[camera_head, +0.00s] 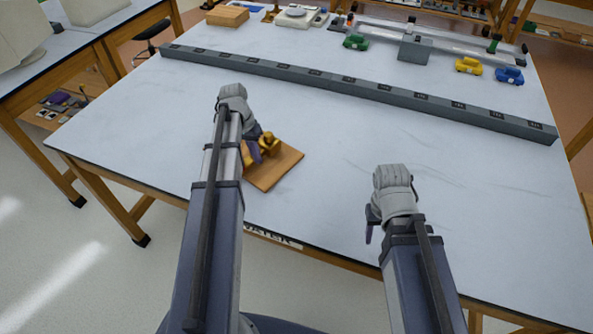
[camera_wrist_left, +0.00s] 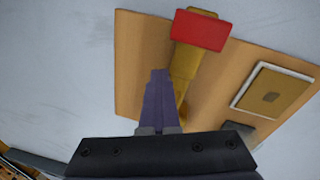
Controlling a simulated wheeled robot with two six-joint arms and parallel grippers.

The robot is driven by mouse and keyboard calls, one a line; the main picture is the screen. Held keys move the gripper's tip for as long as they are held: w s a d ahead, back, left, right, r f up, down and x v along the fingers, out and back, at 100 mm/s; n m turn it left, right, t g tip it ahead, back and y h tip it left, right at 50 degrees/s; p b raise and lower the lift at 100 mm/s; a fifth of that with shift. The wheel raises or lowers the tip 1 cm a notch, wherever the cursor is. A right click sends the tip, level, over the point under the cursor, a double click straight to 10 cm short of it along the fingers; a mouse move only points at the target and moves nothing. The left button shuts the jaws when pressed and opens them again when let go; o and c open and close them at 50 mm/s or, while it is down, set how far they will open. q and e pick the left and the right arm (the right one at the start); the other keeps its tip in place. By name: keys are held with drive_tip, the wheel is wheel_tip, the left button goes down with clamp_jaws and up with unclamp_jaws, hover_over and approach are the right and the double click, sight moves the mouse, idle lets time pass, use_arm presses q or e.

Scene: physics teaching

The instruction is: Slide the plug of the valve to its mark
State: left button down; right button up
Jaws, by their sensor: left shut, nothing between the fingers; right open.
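A wooden board (camera_head: 283,174) lies on the table and carries a brass-yellow valve (camera_head: 268,145), partly hidden by my left gripper. In the left wrist view the board (camera_wrist_left: 135,55) carries a brass bar (camera_wrist_left: 185,62) with a red block (camera_wrist_left: 200,30) at its end. I cannot tell which part is the plug or its mark. My left gripper (camera_head: 255,153) is shut and empty, pointing down beside the valve; in the wrist view its fingertips (camera_wrist_left: 159,74) lie just left of the bar. Contact is unclear. My right gripper (camera_head: 372,225) is open, over the table at the right.
A white-edged tan square (camera_wrist_left: 271,91) and a grey plate (camera_wrist_left: 246,128) sit on the board. A long grey rail (camera_head: 340,82) crosses the table behind. Toy cars (camera_head: 468,66) and a track stand further back. The table between board and right gripper is clear.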

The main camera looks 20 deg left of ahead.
sight(247, 158)
use_arm(q)
drive_tip(key=shift+w+a, duration=0.1)
drive_tip(key=shift+a, duration=2.05)
drive_tip(key=c, duration=1.6)
unclamp_jaws()
drive_tip(key=c, duration=1.3)
unclamp_jaws()
drive_tip(key=o, duration=0.7)
drive_tip(key=shift+p+v, duration=1.05)
drive_tip(key=shift+p, duration=0.1)
drive_tip(key=shift+c, duration=0.2)
use_arm(e)
wheel_tip(247, 158, up, 2)
drive_tip(key=shift+a+r, duration=0.1)
use_arm(q)
drive_tip(key=p+v, duration=0.4)
drive_tip(key=shift+d+r+p, duration=0.1)
drive_tip(key=shift+r+p, duration=0.2)
drive_tip(key=shift+r, duration=0.1)
use_arm(e)
wheel_tip(247, 158, up, 5)
drive_tip(key=shift+f, duration=0.2)
